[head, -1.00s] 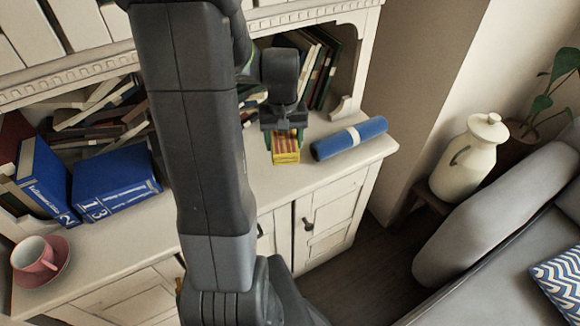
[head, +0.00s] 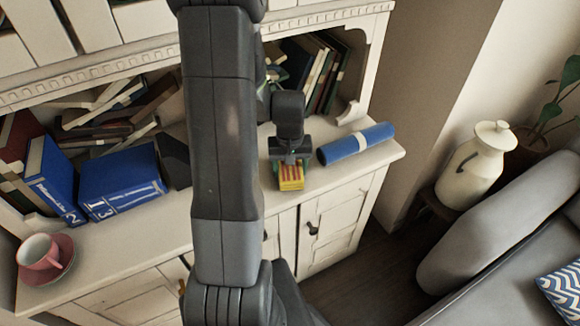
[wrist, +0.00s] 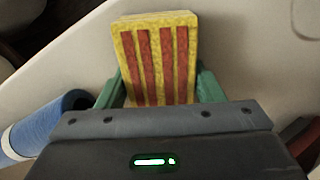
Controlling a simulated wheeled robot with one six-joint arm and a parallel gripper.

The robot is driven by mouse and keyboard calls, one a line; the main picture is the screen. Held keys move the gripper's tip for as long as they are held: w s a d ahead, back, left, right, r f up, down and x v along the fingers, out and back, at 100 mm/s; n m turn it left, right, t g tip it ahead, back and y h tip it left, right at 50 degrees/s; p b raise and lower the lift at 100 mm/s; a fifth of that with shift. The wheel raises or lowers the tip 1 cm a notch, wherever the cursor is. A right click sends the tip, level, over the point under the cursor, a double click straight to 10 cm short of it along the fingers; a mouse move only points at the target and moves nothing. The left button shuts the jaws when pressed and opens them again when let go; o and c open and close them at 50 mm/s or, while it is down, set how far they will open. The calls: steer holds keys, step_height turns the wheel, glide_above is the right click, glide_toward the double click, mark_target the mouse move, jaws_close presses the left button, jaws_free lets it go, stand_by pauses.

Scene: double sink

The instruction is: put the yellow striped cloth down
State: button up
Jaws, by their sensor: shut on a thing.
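The yellow striped cloth (head: 291,177) is a small folded yellow block with red stripes. It is at my gripper (head: 291,172), above or on the cabinet top near its front edge; I cannot tell whether it touches the surface. In the wrist view the cloth (wrist: 158,62) stands out between the green fingers of my gripper (wrist: 162,88), which are shut on its sides. The lower part of the cloth is hidden behind the gripper body.
A blue roll with a white band (head: 357,144) lies just right of the cloth. Blue books (head: 119,182) and a pink cup on a saucer (head: 60,267) are at left. The cabinet top (head: 345,173) has bare room along its front. A cream jug (head: 476,168) stands beyond its right end.

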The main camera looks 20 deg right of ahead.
steer(key=shift+f, duration=0.2)
steer(key=o, duration=1)
steer(key=shift+r, duration=0.1)
step_height(320, 180, up, 12)
steer(key=shift+r+p, duration=0.2)
steer(key=shift+p, duration=0.1)
steer(key=shift+f, duration=0.1)
step_height(320, 180, down, 12)
steer(key=shift+r, duration=1.8)
